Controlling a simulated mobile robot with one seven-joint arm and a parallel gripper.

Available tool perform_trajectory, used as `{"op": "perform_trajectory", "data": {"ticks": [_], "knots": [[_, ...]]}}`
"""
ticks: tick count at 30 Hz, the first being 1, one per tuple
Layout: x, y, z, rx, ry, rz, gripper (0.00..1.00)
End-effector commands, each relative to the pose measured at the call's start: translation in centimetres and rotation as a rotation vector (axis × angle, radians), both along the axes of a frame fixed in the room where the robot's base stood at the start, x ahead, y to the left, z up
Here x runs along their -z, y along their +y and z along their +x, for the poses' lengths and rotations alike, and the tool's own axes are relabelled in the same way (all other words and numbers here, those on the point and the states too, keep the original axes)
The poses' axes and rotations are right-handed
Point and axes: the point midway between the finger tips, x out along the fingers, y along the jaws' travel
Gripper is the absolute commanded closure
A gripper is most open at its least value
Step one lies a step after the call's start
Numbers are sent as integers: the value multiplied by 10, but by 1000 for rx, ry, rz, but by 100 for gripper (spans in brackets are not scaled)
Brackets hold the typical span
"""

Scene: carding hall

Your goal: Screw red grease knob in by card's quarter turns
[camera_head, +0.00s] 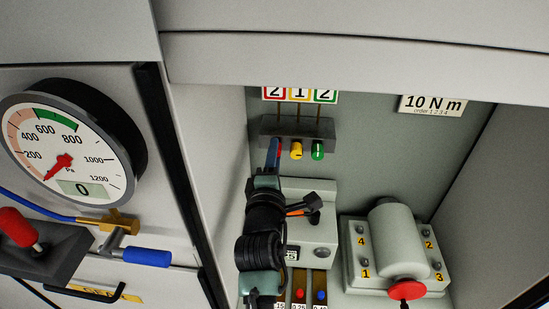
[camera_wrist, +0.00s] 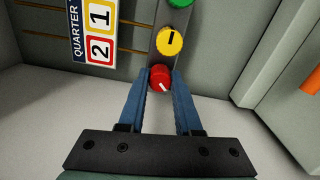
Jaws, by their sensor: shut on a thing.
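The red grease knob (camera_wrist: 160,77) sits on a dark bar (camera_wrist: 166,48), with a pale line on its face. My gripper (camera_wrist: 161,82) has its blue fingers closed on either side of this knob. In the head view my gripper (camera_head: 274,150) hides most of the red knob; only a sliver shows. The yellow knob (camera_wrist: 171,41) and green knob (camera_wrist: 180,2) stand beside it on the bar, free of the gripper. The quarter-turn card (camera_wrist: 95,30) shows 2 in red and 1 in yellow; in the head view the card (camera_head: 300,94) reads 2, 1, 2, its top cut off.
Thin brass lines run from the bar toward the card. A motor unit (camera_head: 396,240) with numbered bolts and a red cap stands right. A pressure gauge (camera_head: 68,150) is left.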

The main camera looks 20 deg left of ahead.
Motion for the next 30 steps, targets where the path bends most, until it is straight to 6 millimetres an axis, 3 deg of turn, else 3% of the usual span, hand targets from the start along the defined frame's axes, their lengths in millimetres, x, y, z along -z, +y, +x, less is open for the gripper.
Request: {"op": "perform_trajectory", "data": {"ticks": [30], "knots": [[4,0,0,1,268,929,100]]}}
